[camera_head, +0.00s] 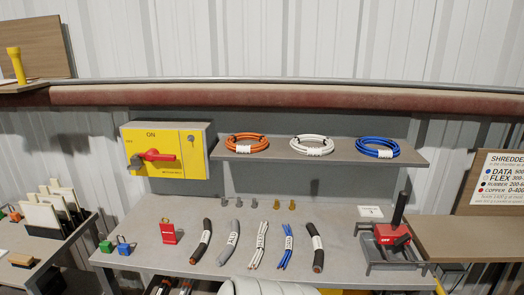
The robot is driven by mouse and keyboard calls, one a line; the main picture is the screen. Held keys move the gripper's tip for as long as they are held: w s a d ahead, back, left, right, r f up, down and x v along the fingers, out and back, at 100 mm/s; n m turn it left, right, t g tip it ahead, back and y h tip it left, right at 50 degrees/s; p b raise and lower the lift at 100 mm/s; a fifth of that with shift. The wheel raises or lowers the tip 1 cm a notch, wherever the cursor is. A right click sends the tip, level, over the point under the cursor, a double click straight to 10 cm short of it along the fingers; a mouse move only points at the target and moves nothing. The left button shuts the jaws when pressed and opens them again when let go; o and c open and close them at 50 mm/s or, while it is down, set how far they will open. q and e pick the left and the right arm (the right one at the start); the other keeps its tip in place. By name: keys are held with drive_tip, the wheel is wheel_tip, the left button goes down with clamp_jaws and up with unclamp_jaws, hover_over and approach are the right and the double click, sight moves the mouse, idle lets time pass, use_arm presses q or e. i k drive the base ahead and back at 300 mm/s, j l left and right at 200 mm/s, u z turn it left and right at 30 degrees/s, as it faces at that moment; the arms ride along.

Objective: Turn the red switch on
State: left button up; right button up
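A grey box with a yellow front (190,155) is mounted on the back panel at the left. It carries a red switch handle (157,155), which lies roughly horizontal. The word ON is printed above the handle and OFF at the upper left. A grey knob-like part shows at the handle's left end. At the table's right end is a red block (391,234) with what looks like OFF on it and an upright, slightly tilted black lever (399,210). Neither of my grippers is in view.
A shelf (415,158) right of the box holds orange, white and blue cable coils. Several cable pieces, small connectors, a red tag (168,233) and padlocks lie on the grey table (330,215). A side table with a rack (55,208) is at left.

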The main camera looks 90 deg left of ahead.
sight(152, 155)
drive_tip(key=u, duration=3.5)
